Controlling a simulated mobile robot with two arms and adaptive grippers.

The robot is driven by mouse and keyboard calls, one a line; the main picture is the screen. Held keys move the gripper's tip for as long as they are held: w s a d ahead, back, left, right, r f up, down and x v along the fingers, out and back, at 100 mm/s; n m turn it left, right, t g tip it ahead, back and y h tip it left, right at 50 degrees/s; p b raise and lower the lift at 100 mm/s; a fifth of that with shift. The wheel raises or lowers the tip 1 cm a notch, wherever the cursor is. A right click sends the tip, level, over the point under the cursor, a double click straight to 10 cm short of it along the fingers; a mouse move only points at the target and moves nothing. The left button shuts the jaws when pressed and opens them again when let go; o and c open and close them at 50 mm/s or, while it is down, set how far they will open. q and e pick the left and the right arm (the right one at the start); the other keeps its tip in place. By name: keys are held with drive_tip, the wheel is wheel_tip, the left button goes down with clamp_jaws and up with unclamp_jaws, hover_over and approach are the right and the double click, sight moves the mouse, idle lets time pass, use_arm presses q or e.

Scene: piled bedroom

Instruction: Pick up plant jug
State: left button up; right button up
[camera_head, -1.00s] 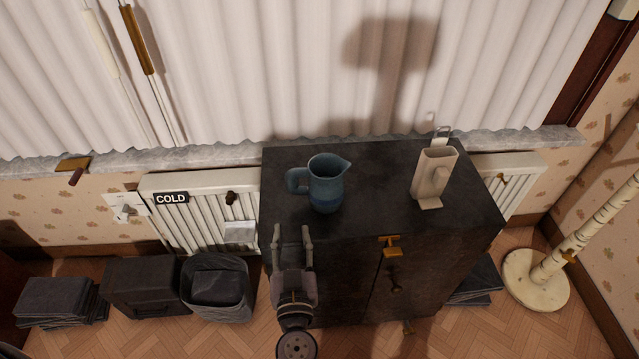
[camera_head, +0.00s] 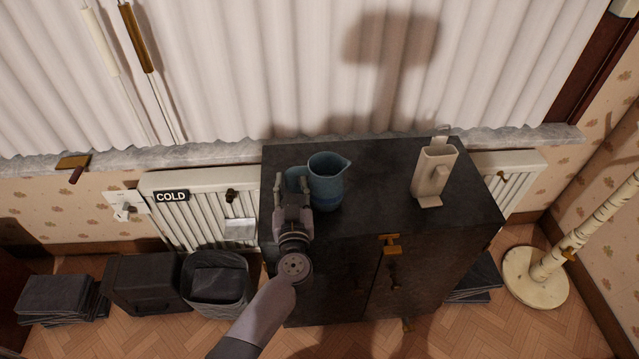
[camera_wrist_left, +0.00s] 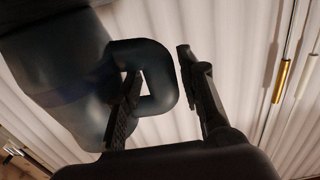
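The blue jug (camera_head: 328,184) stands upright on the dark cabinet top, its spout to the right and its handle to the left. My left gripper (camera_head: 291,183) is at the handle, with its fingers apart. In the left wrist view the jug (camera_wrist_left: 75,85) fills the left side. There the handle (camera_wrist_left: 155,60) lies between the fingers of my left gripper (camera_wrist_left: 160,75): one finger shows at the handle's opening, the other outside it with a visible gap. Whether the near finger touches the handle I cannot tell. My right gripper is not in view.
A beige angular container (camera_head: 433,172) stands to the right on the cabinet (camera_head: 385,165). A white curtain (camera_head: 300,70) and stone sill are behind. A radiator (camera_head: 190,215) and a dark basket (camera_head: 216,285) are left of the cabinet. The cabinet's middle top is clear.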

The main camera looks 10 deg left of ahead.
use_arm(q)
drive_tip(key=shift+c, duration=0.4)
clamp_jaws()
idle(0.4)
drive_tip(key=shift+r, duration=0.15)
